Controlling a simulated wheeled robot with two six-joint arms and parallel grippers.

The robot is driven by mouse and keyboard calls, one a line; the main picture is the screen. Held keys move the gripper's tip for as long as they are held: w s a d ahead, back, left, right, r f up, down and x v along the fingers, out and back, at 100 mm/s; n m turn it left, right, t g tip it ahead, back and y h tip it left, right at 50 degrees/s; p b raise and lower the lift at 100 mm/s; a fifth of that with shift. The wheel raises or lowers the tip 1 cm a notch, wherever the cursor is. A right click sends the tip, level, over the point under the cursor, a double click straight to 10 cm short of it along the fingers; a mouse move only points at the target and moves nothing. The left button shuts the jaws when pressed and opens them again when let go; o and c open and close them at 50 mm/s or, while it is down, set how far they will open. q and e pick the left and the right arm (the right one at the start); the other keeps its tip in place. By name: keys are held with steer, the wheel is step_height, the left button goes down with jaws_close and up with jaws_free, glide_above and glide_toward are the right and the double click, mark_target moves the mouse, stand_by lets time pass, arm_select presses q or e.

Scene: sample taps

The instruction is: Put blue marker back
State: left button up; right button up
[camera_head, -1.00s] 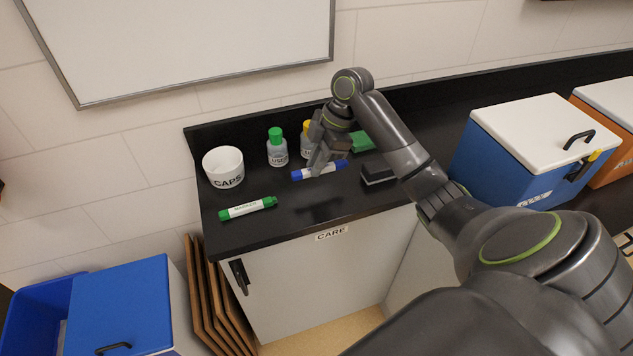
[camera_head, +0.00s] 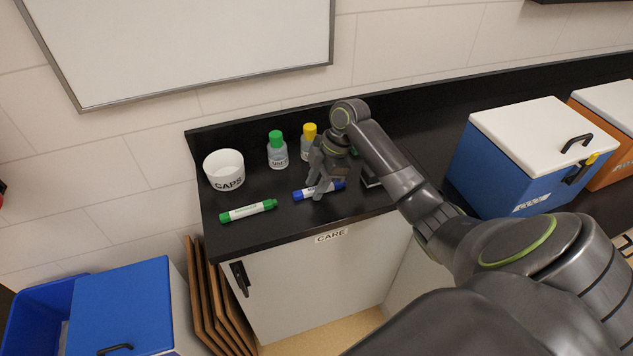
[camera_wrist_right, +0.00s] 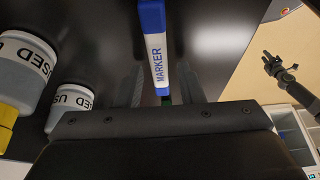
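The blue marker (camera_head: 333,187) has a white barrel and blue ends. It is at the counter, near the front, right of the green marker (camera_head: 248,211). My right gripper (camera_head: 318,191) points down at it, one finger on each side. In the right wrist view the blue marker (camera_wrist_right: 157,50) runs between the fingers, with narrow dark gaps seeming to show beside it, so the gripper looks open. Its far end is near the palm edge. My left gripper (camera_wrist_right: 272,65) shows small in the right wrist view, its fingers spread and empty, off the counter.
A white CAPS cup (camera_head: 224,170), a green-capped bottle (camera_head: 277,150) and a yellow-capped bottle (camera_head: 307,142) stand at the back. A dark block (camera_head: 371,178) is right of the gripper. A blue box with white lid (camera_head: 515,170) stands farther right. The black counter (camera_head: 275,232) is bare in front.

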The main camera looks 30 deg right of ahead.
steer(key=b+v, duration=0.2)
steer(key=v, duration=1)
steer(key=shift+r, duration=0.15)
stand_by(0.4)
